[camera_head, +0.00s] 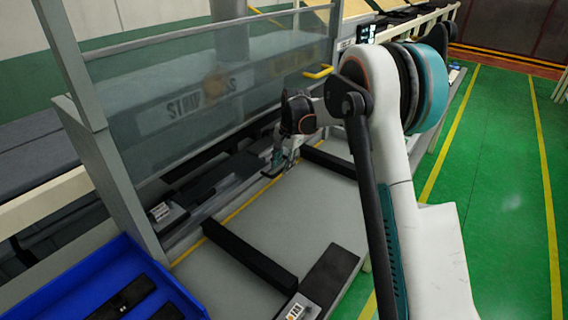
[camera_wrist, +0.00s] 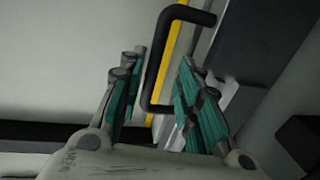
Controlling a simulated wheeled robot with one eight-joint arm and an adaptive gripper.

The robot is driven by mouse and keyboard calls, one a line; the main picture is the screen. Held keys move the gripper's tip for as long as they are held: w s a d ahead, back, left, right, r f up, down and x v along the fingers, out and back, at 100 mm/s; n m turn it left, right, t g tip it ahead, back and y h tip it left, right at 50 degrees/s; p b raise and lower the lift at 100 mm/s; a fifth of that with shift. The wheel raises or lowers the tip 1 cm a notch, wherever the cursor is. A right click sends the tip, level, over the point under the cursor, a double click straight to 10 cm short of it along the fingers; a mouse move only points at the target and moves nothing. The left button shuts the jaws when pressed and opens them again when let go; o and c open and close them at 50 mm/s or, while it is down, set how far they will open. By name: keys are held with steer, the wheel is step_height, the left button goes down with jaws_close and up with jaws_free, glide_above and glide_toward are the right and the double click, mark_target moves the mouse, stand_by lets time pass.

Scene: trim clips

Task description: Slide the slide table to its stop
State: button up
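In the wrist view, a black U-shaped handle (camera_wrist: 156,68) stands out from a dark grey block (camera_wrist: 262,38), which looks like the slide table. My gripper (camera_wrist: 160,75) is open, with its teal-padded fingers on either side of the handle's long bar. Gaps show between the bar and both fingers, so I see no firm contact. In the head view, my gripper (camera_head: 283,158) is low over the bench beside the dark rail assembly (camera_head: 215,178). My arm and wrist hide part of that area, and the handle is too small to make out there.
A clear guard panel (camera_head: 210,85) stands behind the bench. Black bars (camera_head: 250,255) lie across the grey bench top (camera_head: 305,215). A yellow line (camera_head: 240,208) runs along it. A blue bin (camera_head: 100,275) with dark parts is at the lower left. Green floor is free on the right.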

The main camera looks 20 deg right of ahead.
steer(key=shift+s+d+r, duration=0.1)
steer(key=shift+r, duration=0.05)
step_height(320, 180, up, 12)
steer(key=s+d, duration=0.1)
steer(key=shift+s+d+f, duration=0.15)
steer(key=shift+s+f, duration=0.05)
steer(key=shift+s, duration=0.2)
steer(key=s+a+r+n+t, duration=0.15)
steer(key=s+r, duration=0.35)
steer(key=s, duration=0.5)
steer(key=s+r+n+t, duration=0.1)
steer(key=s+r+n, duration=0.3)
steer(key=s, duration=0.6)
steer(key=s+f+n+t, duration=0.1)
steer(key=s+f+n, duration=0.1)
steer(key=s, duration=0.8)
steer(key=s+f+n+t+h, duration=0.1)
steer(key=s+f+n+t, duration=0.1)
steer(key=s, duration=0.8)
steer(key=shift+a+f+n, duration=0.35)
steer(key=shift+a+f, duration=0.1)
steer(key=shift+f, duration=0.4)
